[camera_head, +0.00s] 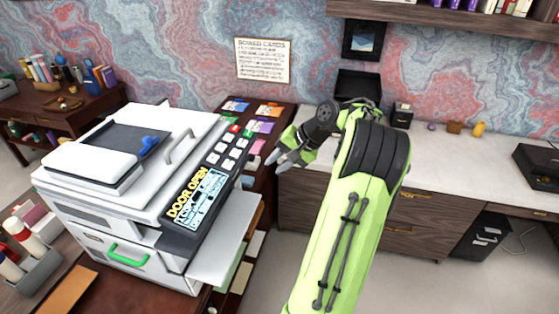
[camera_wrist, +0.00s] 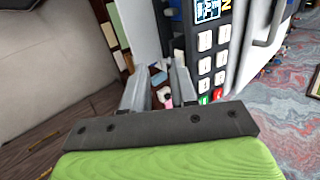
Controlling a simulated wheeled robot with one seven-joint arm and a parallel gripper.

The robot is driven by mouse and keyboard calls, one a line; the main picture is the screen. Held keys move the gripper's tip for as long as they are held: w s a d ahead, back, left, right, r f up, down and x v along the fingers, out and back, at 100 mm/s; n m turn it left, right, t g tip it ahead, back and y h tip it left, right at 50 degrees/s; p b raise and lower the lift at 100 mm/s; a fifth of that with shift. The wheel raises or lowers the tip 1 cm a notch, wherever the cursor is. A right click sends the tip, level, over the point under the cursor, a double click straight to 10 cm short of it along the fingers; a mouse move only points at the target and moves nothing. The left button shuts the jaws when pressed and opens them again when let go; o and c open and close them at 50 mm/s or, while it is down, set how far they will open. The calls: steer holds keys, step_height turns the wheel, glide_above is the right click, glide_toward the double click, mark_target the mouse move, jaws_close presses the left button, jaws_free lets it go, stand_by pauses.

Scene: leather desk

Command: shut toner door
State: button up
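The white copier (camera_head: 130,175) stands on a desk at the left, and its display (camera_head: 190,197) reads "DOOR OPEN". A pale flat panel (camera_head: 226,240) juts out from the copier's right side and looks like the open toner door. My gripper (camera_head: 277,159) is in the air to the right of the copier's keypad, apart from the panel. In the wrist view my gripper (camera_wrist: 160,78) shows two parted fingers with nothing held between them. The copier's control panel (camera_wrist: 208,50) is right of the fingers there, and a white surface (camera_wrist: 143,32) lies beyond them.
A green handle (camera_head: 128,255) is on the copier's front. A rack with colored cards (camera_head: 262,120) stands behind the copier. Bottles in a grey holder (camera_head: 30,250) are at the lower left. A long counter (camera_head: 460,165) with drawers runs along the wall at the right.

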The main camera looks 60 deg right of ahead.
steer(key=shift+s+r, duration=0.35)
stand_by(0.3)
